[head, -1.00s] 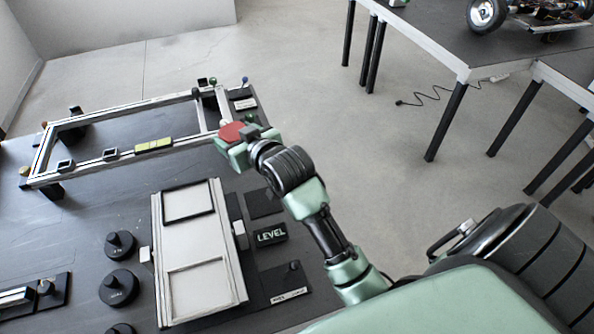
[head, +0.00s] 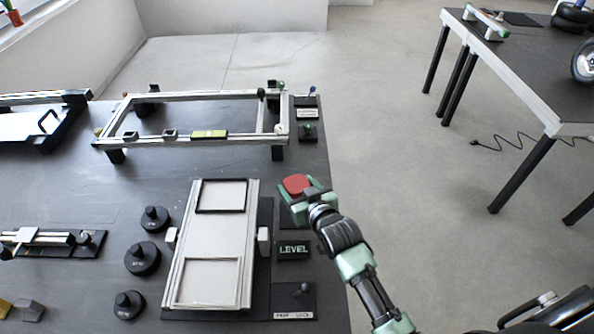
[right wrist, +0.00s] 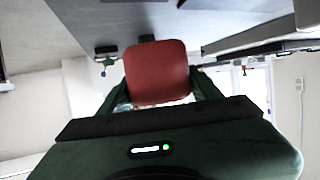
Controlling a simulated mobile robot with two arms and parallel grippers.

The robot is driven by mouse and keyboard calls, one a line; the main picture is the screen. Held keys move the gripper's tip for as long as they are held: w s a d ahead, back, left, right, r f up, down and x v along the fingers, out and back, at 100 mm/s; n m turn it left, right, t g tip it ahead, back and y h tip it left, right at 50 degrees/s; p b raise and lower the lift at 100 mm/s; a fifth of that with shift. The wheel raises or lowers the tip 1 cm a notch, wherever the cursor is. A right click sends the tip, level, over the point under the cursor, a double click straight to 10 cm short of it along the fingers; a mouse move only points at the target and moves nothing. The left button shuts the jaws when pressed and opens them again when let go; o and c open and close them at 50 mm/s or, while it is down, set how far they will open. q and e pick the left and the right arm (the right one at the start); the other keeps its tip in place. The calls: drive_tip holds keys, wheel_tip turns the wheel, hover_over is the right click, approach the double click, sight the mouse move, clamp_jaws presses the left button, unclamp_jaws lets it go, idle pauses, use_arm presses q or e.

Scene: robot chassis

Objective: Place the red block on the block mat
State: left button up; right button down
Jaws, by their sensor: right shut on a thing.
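The red block (head: 297,184) is held in my right gripper (head: 299,190), which is shut on it. In the head view they are above the table's right side, just right of the white framed tray. The block fills the jaws in the right wrist view (right wrist: 158,72). A dark square mat (head: 287,225) lies above the LEVEL block and is mostly hidden by my gripper; I cannot tell for sure that it is the block mat. The height of the block above the table is hard to tell. My left gripper is not in view.
The framed tray (head: 252,215) stands left of my gripper, and the LEVEL block (head: 294,249) is just below it. A raised metal frame (head: 190,138) stands at the back. Black round weights (head: 142,258) sit left of the tray. The table's right edge is close.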

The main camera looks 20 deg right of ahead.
wheel_tip(320, 180, down, 3)
drive_tip(key=shift+w+f, duration=0.1)
drive_tip(key=shift+f, duration=1.95)
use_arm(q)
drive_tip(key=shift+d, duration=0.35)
use_arm(e)
drive_tip(key=shift+f, duration=0.15)
drive_tip(key=shift+c, duration=1.6)
unclamp_jaws()
drive_tip(key=shift+f, duration=0.2)
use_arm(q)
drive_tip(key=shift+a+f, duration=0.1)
